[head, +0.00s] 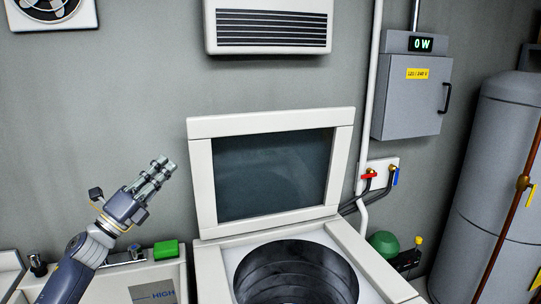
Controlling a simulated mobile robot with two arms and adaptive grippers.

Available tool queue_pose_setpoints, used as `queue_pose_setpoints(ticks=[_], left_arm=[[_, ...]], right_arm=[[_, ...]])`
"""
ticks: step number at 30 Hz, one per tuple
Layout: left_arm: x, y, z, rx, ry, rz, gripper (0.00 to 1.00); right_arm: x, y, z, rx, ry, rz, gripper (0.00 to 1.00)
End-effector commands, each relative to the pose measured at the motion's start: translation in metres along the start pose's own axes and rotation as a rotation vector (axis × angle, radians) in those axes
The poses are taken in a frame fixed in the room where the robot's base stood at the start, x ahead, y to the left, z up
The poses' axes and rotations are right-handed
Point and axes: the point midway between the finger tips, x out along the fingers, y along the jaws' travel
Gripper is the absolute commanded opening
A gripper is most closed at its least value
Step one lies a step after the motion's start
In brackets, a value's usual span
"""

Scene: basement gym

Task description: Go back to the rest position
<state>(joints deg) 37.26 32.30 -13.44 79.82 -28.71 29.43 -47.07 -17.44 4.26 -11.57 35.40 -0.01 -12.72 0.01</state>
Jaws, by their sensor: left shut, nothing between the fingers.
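My left gripper (159,172) is shut and empty. It is raised at the left of the head view, with its fingers pointing up and to the right. It is in front of the grey wall, to the left of a white top-loading washer's open lid (200,180), and it appears apart from the lid. My right gripper is not in the head view.
The washer drum (295,275) is open and looks empty. A green block (166,249) sits on a white machine (150,276) below my left gripper. A grey electrical box (408,100), red and blue taps (380,175) and a grey tank (500,150) stand to the right.

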Motion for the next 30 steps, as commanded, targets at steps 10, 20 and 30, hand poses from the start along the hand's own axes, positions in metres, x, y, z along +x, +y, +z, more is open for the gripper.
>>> queue_pose_setpoints(ticks=[10,20,30], left_arm=[[-0.019,0.028,-0.024,-0.187,-0.109,0.107,0.0],[-0.072,0.076,-0.072,-0.52,-0.314,0.317,0.0],[-0.244,0.123,-0.199,-1.133,-0.785,0.813,0.0]], right_arm=[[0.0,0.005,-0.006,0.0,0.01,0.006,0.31],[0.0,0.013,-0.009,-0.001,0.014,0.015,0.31],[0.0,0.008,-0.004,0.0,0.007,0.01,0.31]])
